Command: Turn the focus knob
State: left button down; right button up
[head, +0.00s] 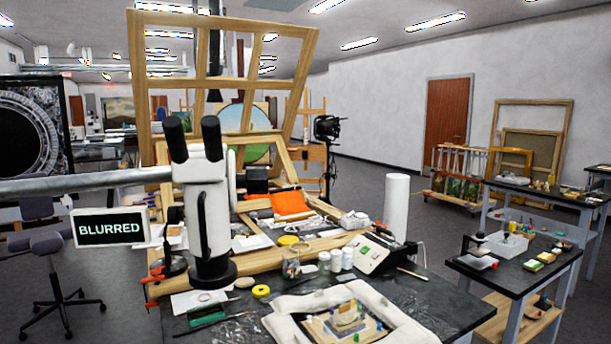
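A white stereo microscope (205,205) with two black eyepieces (193,138) stands in the left middle of the head view. A grey horizontal bar (85,182) runs from the left edge to its body. A sign reading "BLURRED" (110,227) shows left of the microscope, below the bar. I cannot make out the focus knob clearly. A small fragment (345,314) sits within a white padded surround (383,300) on the dark worktable (440,300), right of the microscope. Neither of my grippers is in view.
Small white jars (336,260), a glass jar (291,264), a white device (371,252) and a white roll (396,207) crowd the table. A large wooden frame (147,90) rises behind. A dark side table (520,262) stands right, with floor between.

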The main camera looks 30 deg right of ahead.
aim_at(255, 179)
jog(key=l, duration=1.5)
jog(key=k+z, duration=0.05)
